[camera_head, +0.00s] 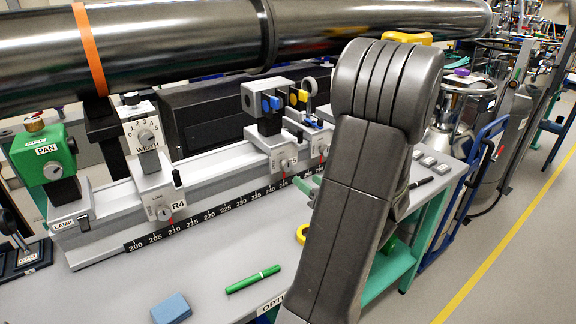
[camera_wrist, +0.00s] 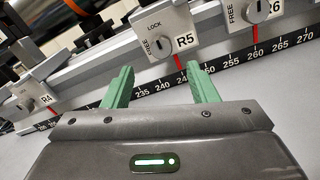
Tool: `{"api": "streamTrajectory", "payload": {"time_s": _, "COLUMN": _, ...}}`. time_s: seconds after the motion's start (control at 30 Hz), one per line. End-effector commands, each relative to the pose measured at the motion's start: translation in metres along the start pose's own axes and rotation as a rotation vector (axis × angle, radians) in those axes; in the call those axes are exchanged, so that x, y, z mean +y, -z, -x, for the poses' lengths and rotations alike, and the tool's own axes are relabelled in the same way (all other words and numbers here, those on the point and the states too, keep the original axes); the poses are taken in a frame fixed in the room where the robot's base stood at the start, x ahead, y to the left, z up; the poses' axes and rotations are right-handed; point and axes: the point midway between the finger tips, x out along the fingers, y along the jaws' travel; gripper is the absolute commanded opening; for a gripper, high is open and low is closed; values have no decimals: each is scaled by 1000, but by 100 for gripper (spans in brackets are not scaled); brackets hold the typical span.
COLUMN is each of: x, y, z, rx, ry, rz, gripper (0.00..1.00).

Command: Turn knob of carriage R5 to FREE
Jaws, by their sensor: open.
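Carriage R5 (camera_wrist: 177,22) is a light grey block on the rail, labelled LOCK and FREE, in the upper middle of the wrist view. Its small round knob (camera_wrist: 162,44) sits beside the FREE mark; I cannot tell which mark it points to. In the head view carriage R5 (camera_head: 268,143) stands left of my arm, with its knob (camera_head: 284,165) low on the front. My gripper (camera_wrist: 162,76) is open and empty, its green fingers apart, below and in front of the knob, with no visible contact. In the head view my arm hides most of the gripper.
Carriage R6 (camera_wrist: 262,10) is to the right and carriage R4 (camera_wrist: 34,98) to the left on the scaled rail. A large steel pipe (camera_head: 180,45) runs above the rail. A green pen (camera_head: 253,279) and blue block (camera_head: 171,308) lie on the bench front.

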Motion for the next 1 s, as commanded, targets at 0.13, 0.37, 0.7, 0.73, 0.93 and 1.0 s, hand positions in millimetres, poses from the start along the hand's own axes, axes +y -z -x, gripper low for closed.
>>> {"api": "streamTrajectory", "payload": {"time_s": 0.13, "x": 1, "y": 0, "z": -30, "rx": 1, "ry": -4, "rz": 1, "gripper": 53}}
{"api": "streamTrajectory", "payload": {"time_s": 0.37, "x": 1, "y": 0, "z": -72, "rx": 1, "ry": -4, "rz": 0, "gripper": 53}}
{"api": "streamTrajectory", "payload": {"time_s": 0.7, "x": 0, "y": 0, "z": -98, "rx": 0, "ry": 1, "rz": 0, "gripper": 53}}
{"api": "streamTrajectory", "payload": {"time_s": 0.73, "x": 0, "y": 0, "z": -99, "rx": 0, "ry": 1, "rz": 0, "gripper": 53}}
{"api": "streamTrajectory", "payload": {"time_s": 0.93, "x": 0, "y": 0, "z": -98, "rx": 0, "ry": 1, "rz": 0, "gripper": 53}}
{"api": "streamTrajectory", "payload": {"time_s": 1.0, "x": 0, "y": 0, "z": -98, "rx": 0, "ry": 1, "rz": 0, "gripper": 39}}
